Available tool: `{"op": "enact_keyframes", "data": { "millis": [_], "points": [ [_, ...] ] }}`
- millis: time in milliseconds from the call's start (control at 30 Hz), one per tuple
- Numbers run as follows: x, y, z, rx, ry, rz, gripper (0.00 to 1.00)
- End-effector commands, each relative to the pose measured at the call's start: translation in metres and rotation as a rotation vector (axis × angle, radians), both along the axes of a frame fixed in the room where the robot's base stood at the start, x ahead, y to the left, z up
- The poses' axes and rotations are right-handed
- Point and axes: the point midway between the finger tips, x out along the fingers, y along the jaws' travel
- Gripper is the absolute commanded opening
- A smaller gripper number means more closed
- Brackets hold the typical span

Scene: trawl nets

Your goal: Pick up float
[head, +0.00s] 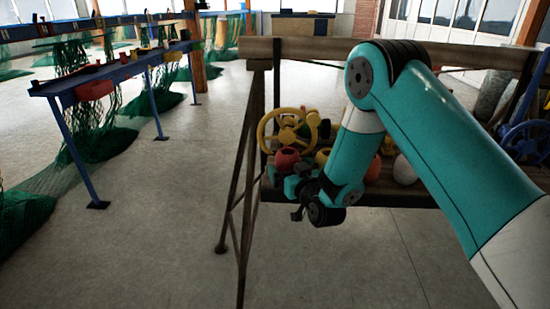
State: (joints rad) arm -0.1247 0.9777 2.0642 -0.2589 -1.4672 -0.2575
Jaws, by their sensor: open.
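Several rounded, float-like things sit on a wooden rack shelf ahead of me. A red float (287,158) is at the left, in front of a yellow wheel (270,133). A white float (404,169) is at the right, partly behind my arm. An orange-red float (373,168) shows only in part beside my forearm. A yellow rounded thing (322,157) is also partly covered. My gripper (285,175) is at the shelf's left end, just below and close to the red float. It is open; its fingers are small and dark, and contact cannot be told.
The wooden rack (262,50) has a top beam above the shelf and slanted legs at its left. A long blue bench (110,72) with green nets (85,140) stands at the left. A blue wheel (528,138) is at the far right. The floor between is clear.

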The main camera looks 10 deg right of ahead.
Motion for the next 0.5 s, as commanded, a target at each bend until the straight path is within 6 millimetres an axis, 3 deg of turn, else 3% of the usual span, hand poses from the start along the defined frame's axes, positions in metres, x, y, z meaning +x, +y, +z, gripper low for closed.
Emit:
{"op": "enact_keyframes", "data": {
  "millis": [100,267,400,500],
  "points": [
    [0.003,-0.005,0.000,0.000,0.000,-0.008,1.00],
    [0.003,0.005,0.000,-0.001,-0.001,0.005,1.00],
    [0.003,0.009,0.000,0.001,-0.001,0.010,0.68],
    [0.003,0.009,0.000,0.000,0.000,0.010,0.50]
  ]
}}
